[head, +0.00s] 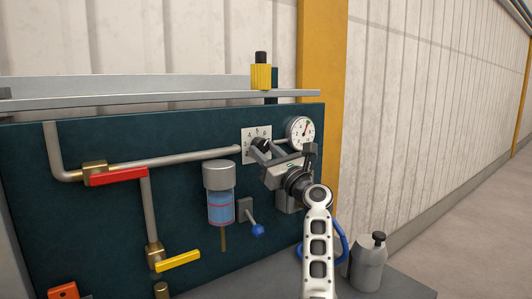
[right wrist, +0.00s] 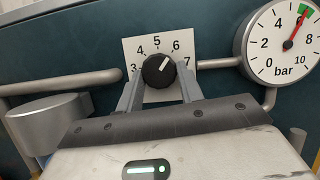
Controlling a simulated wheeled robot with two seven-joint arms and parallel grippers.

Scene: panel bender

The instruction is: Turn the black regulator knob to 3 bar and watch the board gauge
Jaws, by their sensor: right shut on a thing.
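The black regulator knob (head: 259,144) sits on a white scale plate on the dark teal board. My right gripper (right wrist: 158,90) is shut on the knob, one finger on each side. In the head view, the right gripper (head: 270,158) reaches it from the lower right. The round white board gauge (right wrist: 286,44), marked in bar, has its red needle up and right, near 6 by the green band. It also shows in the head view (head: 300,131). My left gripper is out of view.
A red-handled valve (head: 115,177), yellow-handled valve (head: 178,261) and filter bowl (head: 220,205) are left of my arm. A blue-knobbed lever (head: 257,230) sits below the knob. A grey bottle (head: 368,262) stands right of my arm.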

